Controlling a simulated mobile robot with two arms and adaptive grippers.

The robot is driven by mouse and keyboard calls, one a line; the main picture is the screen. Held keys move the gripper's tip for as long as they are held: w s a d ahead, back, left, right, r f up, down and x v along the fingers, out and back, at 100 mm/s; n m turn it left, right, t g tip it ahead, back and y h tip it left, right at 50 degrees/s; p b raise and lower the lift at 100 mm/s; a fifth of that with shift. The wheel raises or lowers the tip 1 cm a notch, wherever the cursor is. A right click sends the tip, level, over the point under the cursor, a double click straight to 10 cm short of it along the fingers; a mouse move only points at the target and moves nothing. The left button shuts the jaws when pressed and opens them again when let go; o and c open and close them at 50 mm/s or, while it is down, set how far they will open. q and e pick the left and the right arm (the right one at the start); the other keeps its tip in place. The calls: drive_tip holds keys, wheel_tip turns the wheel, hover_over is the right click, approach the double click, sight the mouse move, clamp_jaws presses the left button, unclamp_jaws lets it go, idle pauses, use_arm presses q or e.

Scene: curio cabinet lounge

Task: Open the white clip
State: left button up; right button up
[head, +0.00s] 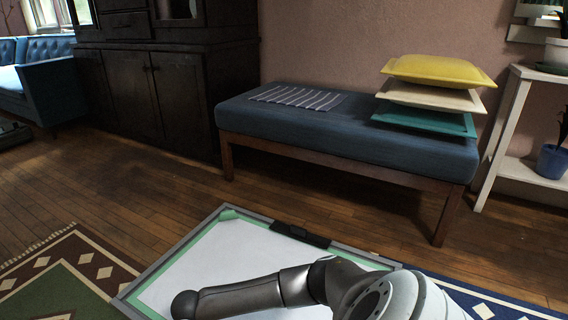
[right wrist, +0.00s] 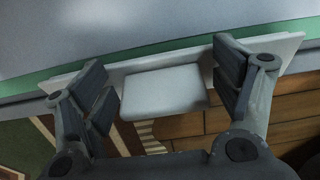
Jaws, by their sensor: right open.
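The white clip (right wrist: 163,90) is in the right wrist view. Its long flat bar runs along the board's edge, and its square tab sticks out from it. My right gripper (right wrist: 162,88) is open, with one finger on each side of the tab. A narrow gap shows on the left of the tab; on the right the finger is very close, and I cannot tell whether it touches. The board (head: 235,258) has a pale sheet, green border and grey frame. The head view shows my right arm over it, but not the white clip or either gripper.
A black clip (head: 300,235) sits on the board's far edge. Beyond is a blue bench (head: 330,132) with stacked cushions (head: 432,92) and a striped cloth (head: 297,97). A dark cabinet (head: 150,85) stands at left, a white shelf (head: 505,135) at right. Wooden floor lies clear between.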

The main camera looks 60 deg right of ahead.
drive_tip(key=shift+d+f+y+b, duration=0.2)
drive_tip(key=shift+f+y+b, duration=0.2)
drive_tip(key=shift+b, duration=0.4)
wheel_tip(320, 180, up, 18)
drive_tip(key=f+m+t+p, duration=0.15)
drive_tip(key=m+p, duration=0.55)
drive_tip(key=p, duration=2.1)
drive_tip(key=s+r+m+p, duration=0.3)
drive_tip(key=s+r+p, duration=0.1)
drive_tip(key=s+p, duration=0.8)
drive_tip(key=s+a+r+m+p, duration=0.1)
drive_tip(key=s+r+m+p, duration=0.3)
drive_tip(key=s+p, duration=0.7)
drive_tip(key=p, duration=0.4)
drive_tip(key=shift+s+a+r+m, duration=0.15)
drive_tip(key=shift+s+r+m, duration=0.15)
drive_tip(key=shift+s, duration=0.1)
drive_tip(key=shift+t, duration=0.25)
